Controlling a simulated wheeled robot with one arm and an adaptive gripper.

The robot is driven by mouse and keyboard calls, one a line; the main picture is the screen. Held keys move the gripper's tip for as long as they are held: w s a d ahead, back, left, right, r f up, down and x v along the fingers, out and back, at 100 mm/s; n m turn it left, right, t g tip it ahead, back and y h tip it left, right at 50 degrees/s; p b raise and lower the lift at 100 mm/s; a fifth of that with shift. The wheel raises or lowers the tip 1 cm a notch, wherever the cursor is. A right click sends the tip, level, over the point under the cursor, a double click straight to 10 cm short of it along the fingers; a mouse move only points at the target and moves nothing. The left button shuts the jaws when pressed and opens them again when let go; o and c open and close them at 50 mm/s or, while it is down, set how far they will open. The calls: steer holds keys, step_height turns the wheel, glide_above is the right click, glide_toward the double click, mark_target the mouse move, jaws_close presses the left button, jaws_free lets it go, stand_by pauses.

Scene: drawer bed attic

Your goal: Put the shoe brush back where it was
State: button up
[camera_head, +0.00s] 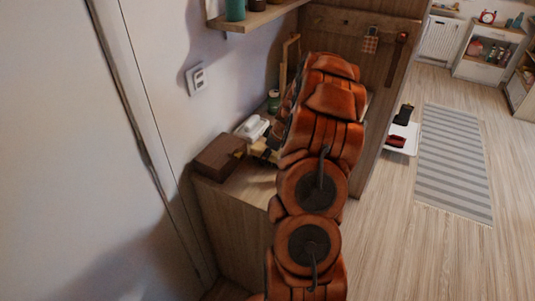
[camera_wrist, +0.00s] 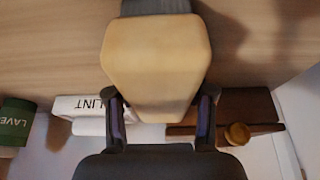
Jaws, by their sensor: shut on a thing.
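The shoe brush (camera_wrist: 155,65) fills the upper middle of the wrist view, with a pale wooden body and a grey part at the top edge. My gripper (camera_wrist: 161,112) is shut on it, one dark finger on each side of the wood. The brush is over or on a wooden surface; I cannot tell whether it touches. In the head view, my orange arm reaches to the wooden cabinet top (camera_head: 232,187) and hides much of it. I cannot make out the brush clearly there.
A dark brown box (camera_head: 217,157), a white item (camera_head: 251,129) and a green jar (camera_head: 273,100) stand along the wall. The wrist view shows a white box lettered LINT (camera_wrist: 85,104) and a green container (camera_wrist: 15,122). A shelf (camera_head: 258,17) hangs above.

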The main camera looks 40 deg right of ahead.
steer(key=shift+f, duration=0.1)
steer(key=o, duration=1)
steer(key=shift+r, duration=0.25)
steer(key=b+v, duration=0.3)
steer(key=v, duration=0.7)
steer(key=shift+s+r, duration=0.1)
steer(key=shift+r, duration=0.05)
steer(key=shift+s+r+b, duration=0.25)
steer(key=shift+r+b, duration=0.1)
steer(key=shift+r, duration=0.3)
